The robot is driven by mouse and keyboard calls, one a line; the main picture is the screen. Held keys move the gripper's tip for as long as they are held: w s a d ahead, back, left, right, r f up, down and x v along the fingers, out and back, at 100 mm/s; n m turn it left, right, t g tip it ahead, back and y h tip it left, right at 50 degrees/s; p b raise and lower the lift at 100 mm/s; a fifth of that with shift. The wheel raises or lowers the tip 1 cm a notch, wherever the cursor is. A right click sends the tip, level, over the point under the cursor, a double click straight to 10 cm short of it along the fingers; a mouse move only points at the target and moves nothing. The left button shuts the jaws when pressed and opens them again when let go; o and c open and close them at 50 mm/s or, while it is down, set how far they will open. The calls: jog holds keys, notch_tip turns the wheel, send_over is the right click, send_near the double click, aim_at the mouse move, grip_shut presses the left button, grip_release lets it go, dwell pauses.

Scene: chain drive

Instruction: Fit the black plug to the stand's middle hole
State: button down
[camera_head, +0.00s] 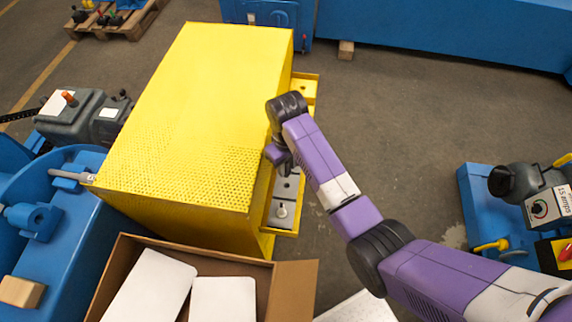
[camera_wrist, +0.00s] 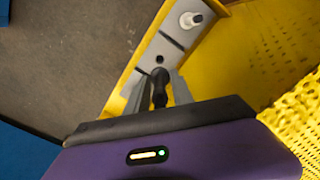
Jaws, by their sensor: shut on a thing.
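The black plug (camera_wrist: 160,88) is between the two grey fingers of my gripper (camera_wrist: 160,80), which is shut on it. The stand (camera_wrist: 163,46) is a grey plate on a yellow ledge, and it also shows in the head view (camera_head: 276,210). A dark open hole (camera_wrist: 159,59) shows in the plate just beyond the plug's end. Whether the black plug touches the plate I cannot tell. In the head view my wrist hides the plug.
A large yellow housing (camera_head: 190,110) stands right beside the stand, with a perforated surface close to my gripper. An open cardboard box (camera_head: 262,290) with white slabs is at the front. Blue machines stand left and right.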

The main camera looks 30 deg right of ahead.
aim_at(287, 171)
jog(key=shift+f, duration=0.1)
jog(key=shift+f+b, duration=1.75)
jog(key=shift+f, duration=1.05)
jog(key=shift+p, duration=0.7)
jog(key=shift+f+b, duration=1.35)
jog(key=shift+f, duration=0.7)
jog(key=c, duration=1)
grip_release()
jog(key=shift+c, duration=0.2)
jog(key=shift+r, duration=0.15)
jog(key=shift+r, duration=3.8)
